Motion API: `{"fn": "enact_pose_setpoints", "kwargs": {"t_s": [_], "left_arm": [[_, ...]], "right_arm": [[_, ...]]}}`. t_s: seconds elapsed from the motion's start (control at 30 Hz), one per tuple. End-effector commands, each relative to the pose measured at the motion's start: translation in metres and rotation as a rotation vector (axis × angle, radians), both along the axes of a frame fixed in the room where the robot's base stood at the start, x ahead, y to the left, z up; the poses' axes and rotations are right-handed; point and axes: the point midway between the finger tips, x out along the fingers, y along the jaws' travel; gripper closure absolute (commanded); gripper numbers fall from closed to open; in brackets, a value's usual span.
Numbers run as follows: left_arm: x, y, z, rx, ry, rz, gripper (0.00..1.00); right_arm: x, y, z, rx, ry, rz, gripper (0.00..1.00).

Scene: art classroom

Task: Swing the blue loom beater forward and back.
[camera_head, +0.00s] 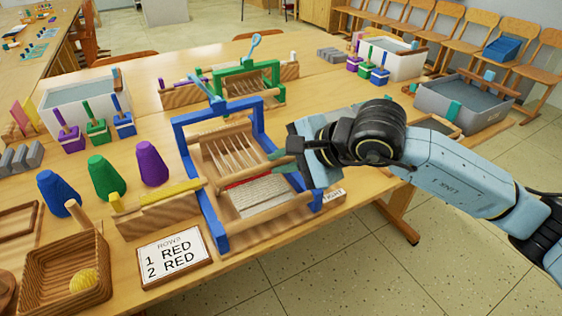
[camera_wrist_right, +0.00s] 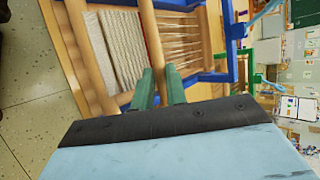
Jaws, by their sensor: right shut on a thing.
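The blue loom (camera_head: 222,240) stands on the wooden table, with pale warp threads and a woven cloth (camera_head: 262,193) with a red band at its far edge. The beater's wooden bar (camera_head: 228,180) crosses the loom between the open warp and the cloth. My right gripper (camera_head: 281,158) reaches in from the right and is shut on the right end of this bar. In the right wrist view, the green fingers (camera_wrist_right: 158,87) sit on the beater bar (camera_wrist_right: 151,38), with the cloth to the left and the warp threads to the right. My left gripper is not in view.
A green loom (camera_head: 282,90) stands behind. A "1 RED 2 RED" card (camera_head: 174,256) lies in front. Blue, green and purple cones (camera_head: 107,178) and a basket (camera_head: 66,270) with yellow yarn are at left. A grey tub (camera_head: 465,100) is at right.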

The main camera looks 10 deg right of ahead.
Motion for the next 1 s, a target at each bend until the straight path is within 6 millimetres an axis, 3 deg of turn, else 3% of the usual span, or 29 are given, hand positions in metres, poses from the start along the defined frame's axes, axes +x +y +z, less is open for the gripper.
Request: {"fn": "enact_pose_setpoints", "kwargs": {"t_s": [0.03,0.23,0.27,0.43,0.8,1.0], "left_arm": [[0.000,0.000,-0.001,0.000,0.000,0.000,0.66],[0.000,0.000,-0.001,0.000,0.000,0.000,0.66],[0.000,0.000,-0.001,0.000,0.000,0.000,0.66],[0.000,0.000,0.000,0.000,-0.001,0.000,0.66],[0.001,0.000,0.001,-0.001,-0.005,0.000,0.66],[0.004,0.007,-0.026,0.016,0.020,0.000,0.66]], "right_arm": [[-0.007,-0.003,-0.016,-0.025,0.041,0.003,1.00],[-0.007,-0.002,-0.016,-0.025,0.041,0.004,1.00],[-0.007,-0.002,-0.016,-0.025,0.041,0.004,0.85],[-0.007,-0.001,-0.016,-0.026,0.040,0.004,0.64],[-0.011,-0.008,-0.005,-0.023,0.034,0.003,0.64],[-0.029,-0.033,0.024,-0.023,0.027,0.001,0.64]]}}
